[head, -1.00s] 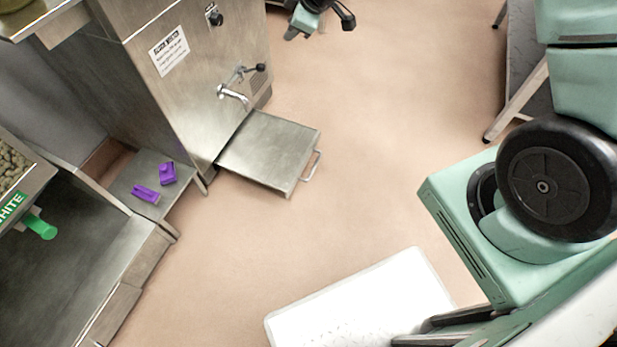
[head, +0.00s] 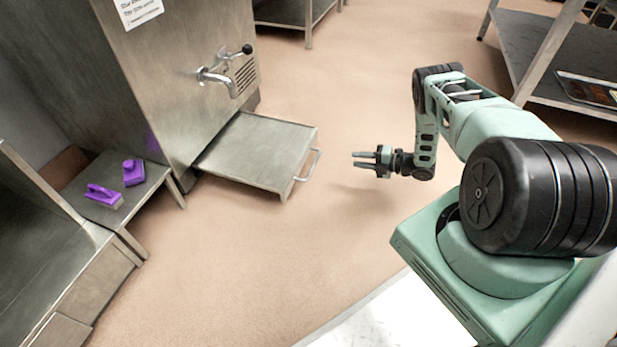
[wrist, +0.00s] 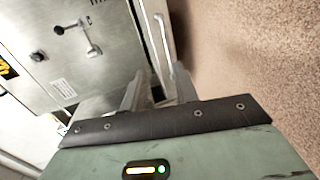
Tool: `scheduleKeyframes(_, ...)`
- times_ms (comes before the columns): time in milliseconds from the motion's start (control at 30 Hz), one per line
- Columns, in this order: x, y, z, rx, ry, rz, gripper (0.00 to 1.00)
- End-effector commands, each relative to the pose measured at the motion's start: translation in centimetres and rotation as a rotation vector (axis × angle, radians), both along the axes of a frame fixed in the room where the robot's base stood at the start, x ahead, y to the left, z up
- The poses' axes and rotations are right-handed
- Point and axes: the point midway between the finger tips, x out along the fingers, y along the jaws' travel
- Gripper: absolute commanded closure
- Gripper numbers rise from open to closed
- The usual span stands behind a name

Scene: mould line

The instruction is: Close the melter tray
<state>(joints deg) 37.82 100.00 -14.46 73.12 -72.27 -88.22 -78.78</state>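The melter tray (head: 262,150) is a flat steel drawer with a bar handle (head: 308,165) on its front. It stands pulled out low from the steel melter (head: 180,80), under the tap. My gripper (head: 364,161) is a short way to the right of the handle, apart from it, fingers pointing at it. The fingers are spread with nothing between them. In the wrist view the two fingers (wrist: 158,92) also show apart, with the handle (wrist: 160,35) beyond them, and the melter's front at left.
Two purple objects (head: 118,183) lie on a low steel shelf left of the melter. A white mat (head: 385,325) lies on the floor near my base. A steel table (head: 540,60) stands at the back right. The floor between the tray and my arm is clear.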

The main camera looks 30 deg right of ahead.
Motion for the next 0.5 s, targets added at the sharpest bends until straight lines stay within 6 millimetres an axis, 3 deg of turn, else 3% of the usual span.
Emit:
scheduleKeyframes(33, -0.9, -0.1, -1.4, 0.004, -0.013, 0.012, 0.70)
scheduleKeyframes(167, -1.6, 0.3, -2.0, 0.008, -0.031, 0.032, 0.70)
scheduleKeyframes(500, 2.7, 3.6, -3.2, 0.008, -0.032, 0.034, 0.70)
